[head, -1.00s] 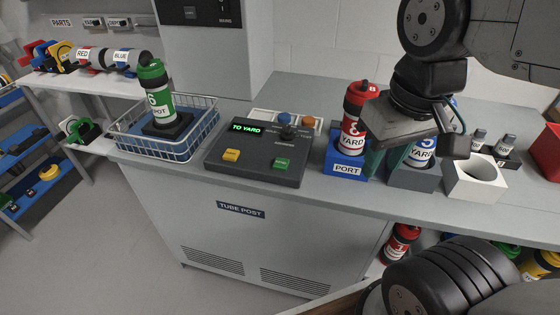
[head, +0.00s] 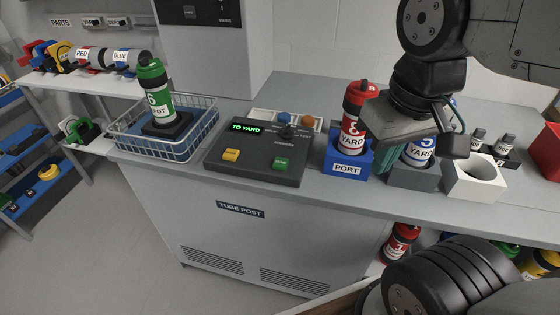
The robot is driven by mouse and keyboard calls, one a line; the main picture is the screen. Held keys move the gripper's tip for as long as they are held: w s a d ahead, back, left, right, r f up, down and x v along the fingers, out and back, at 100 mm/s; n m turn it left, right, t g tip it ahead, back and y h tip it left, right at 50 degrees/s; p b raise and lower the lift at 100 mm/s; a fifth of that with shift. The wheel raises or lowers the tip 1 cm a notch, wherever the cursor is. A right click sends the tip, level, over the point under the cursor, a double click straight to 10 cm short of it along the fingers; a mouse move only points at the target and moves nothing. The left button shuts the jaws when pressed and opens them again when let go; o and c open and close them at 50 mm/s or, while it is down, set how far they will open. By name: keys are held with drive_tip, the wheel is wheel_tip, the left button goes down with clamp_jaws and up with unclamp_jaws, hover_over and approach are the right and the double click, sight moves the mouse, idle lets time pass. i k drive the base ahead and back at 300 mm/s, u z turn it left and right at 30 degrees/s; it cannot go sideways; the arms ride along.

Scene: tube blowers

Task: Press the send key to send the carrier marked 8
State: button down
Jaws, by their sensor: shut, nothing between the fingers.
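The red and white carrier marked 8 (head: 353,138) stands upright in the blue PORT holder (head: 346,158), its label reading YARD. The dark console (head: 255,155) to its left has a green display reading TO YARD (head: 246,127). On the console are a yellow key (head: 231,155) and a green key (head: 282,163); their lettering is too small to read surely. My gripper (head: 385,136) is shut and empty, just right of the carrier's body and above the counter. Its fingertips are hard to make out, and it partly covers the carrier marked 5 (head: 419,153).
A wire basket (head: 160,140) with a green carrier marked 6 (head: 157,98) stands left of the console. A blue knob (head: 284,118) and an orange knob (head: 308,123) rise behind the keys. A white empty holder (head: 476,178) is at right. The counter's front strip is clear.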

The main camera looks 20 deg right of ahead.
sight(281, 163)
drive_tip(key=u, duration=0.35)
drive_tip(key=k, duration=0.8)
drive_tip(key=u, duration=0.55)
drive_tip(key=k, duration=0.55)
drive_tip(key=u, duration=0.05)
drive_tip(key=i, duration=0.95)
drive_tip(key=u, duration=0.15)
